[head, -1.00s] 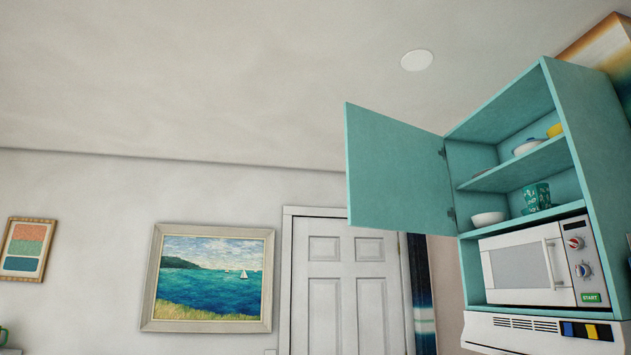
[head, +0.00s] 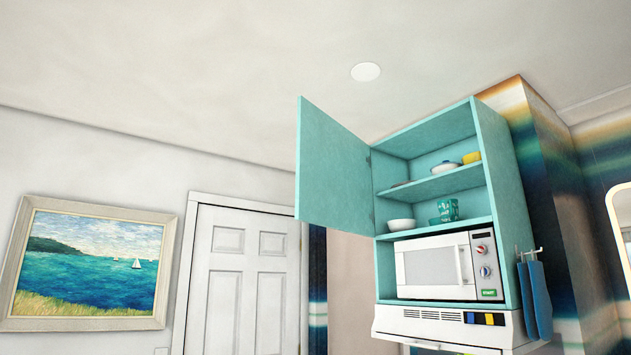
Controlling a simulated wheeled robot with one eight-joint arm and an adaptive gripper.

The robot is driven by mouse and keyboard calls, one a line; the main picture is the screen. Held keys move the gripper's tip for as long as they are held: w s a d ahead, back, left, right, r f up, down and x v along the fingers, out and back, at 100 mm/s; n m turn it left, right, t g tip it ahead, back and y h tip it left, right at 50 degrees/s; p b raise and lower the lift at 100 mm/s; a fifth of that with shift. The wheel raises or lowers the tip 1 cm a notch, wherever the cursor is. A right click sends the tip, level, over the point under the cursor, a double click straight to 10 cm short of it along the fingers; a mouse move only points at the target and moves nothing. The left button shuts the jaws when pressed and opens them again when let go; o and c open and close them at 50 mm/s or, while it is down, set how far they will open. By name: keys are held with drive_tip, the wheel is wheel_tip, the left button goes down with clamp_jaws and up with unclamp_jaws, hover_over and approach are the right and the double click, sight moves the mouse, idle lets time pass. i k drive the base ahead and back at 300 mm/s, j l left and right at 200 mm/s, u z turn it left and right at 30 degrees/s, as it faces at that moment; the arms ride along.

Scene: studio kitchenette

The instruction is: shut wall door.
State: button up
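The wall door (head: 334,178) is a flat teal panel hinged on the left side of the teal wall cabinet (head: 508,215) in the head view. It stands wide open, swung out to the left, leaving the cabinet's front uncovered. Its hinges show at the cabinet's left edge. Inside are a white microwave (head: 433,267), a white bowl (head: 401,225), a patterned teal cup (head: 447,208), a white dish (head: 444,167) and a yellow bowl (head: 471,157). My gripper is not in view.
A white range hood (head: 446,328) is under the cabinet. A blue towel (head: 535,300) hangs from a hook at the cabinet's right side. A white room door (head: 238,285) and a framed seascape (head: 88,264) are on the wall at left. A mirror edge (head: 618,219) shows at far right.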

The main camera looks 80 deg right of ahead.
sight(333, 183)
drive_tip(key=i+z, duration=0.7)
drive_tip(key=i+j+z, duration=0.2)
drive_tip(key=i+z, duration=0.2)
drive_tip(key=i+l+z, duration=0.1)
drive_tip(key=z, duration=0.35)
drive_tip(key=i+z, duration=0.25)
drive_tip(key=z, duration=0.25)
drive_tip(key=i+z, duration=0.15)
drive_tip(key=z, duration=0.3)
drive_tip(key=i+j+z, duration=0.2)
drive_tip(key=z, duration=0.25)
drive_tip(key=i+j+z, duration=0.1)
drive_tip(key=z, duration=0.4)
